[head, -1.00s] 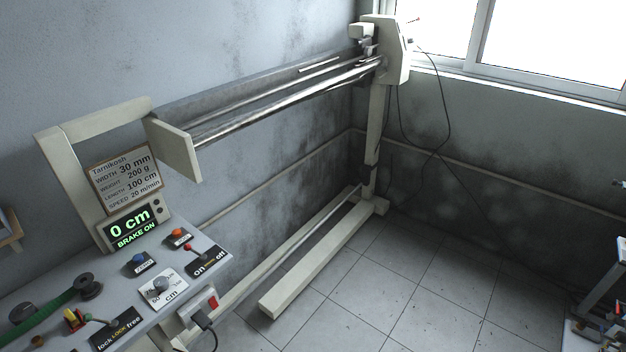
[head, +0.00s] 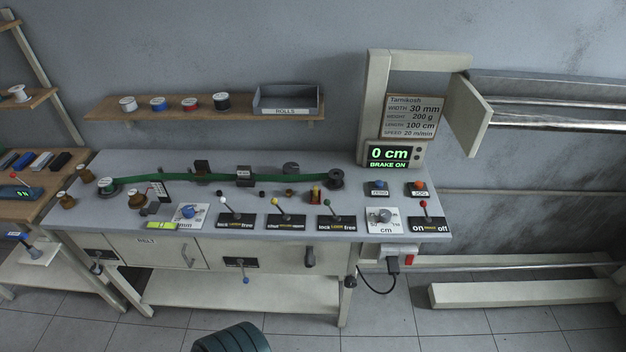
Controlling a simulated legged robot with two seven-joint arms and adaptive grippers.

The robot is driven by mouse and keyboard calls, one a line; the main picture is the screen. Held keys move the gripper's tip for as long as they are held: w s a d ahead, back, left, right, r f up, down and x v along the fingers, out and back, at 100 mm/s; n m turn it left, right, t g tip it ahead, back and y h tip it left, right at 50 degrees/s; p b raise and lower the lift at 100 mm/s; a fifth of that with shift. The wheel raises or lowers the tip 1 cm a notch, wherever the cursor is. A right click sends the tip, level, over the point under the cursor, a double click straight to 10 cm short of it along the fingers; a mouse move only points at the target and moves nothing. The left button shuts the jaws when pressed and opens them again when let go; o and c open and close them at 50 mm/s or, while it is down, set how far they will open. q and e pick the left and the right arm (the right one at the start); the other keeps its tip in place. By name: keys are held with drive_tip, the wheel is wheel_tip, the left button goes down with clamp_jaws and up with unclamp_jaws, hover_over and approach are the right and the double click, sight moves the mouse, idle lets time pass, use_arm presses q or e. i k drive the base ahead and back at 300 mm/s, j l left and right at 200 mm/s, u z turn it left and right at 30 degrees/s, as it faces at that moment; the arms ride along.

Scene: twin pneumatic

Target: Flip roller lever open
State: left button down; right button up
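A row of levers stands along the front of the grey machine table (head: 400,220). The yellow-knobbed lever (head: 275,205) has a black plate (head: 286,223) whose small print seems to read "shut" at left. This lever leans left. A white-knobbed lever (head: 224,203) to its left and a green-knobbed lever (head: 329,206) to its right have "lock" and "free" plates and also lean left. A red-knobbed lever (head: 425,207) stands on the "on/off" plate at the far right. Neither of my grippers is in view.
A green strip (head: 205,177) runs along the table behind the levers. The display (head: 388,156) reads "0 cm, BRAKE ON". A dark ribbed object (head: 232,339) is partly visible at the bottom edge. Side tables stand at left, and a roller frame (head: 560,115) at right.

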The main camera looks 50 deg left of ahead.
sight(273, 201)
drive_tip(key=u, duration=2.1)
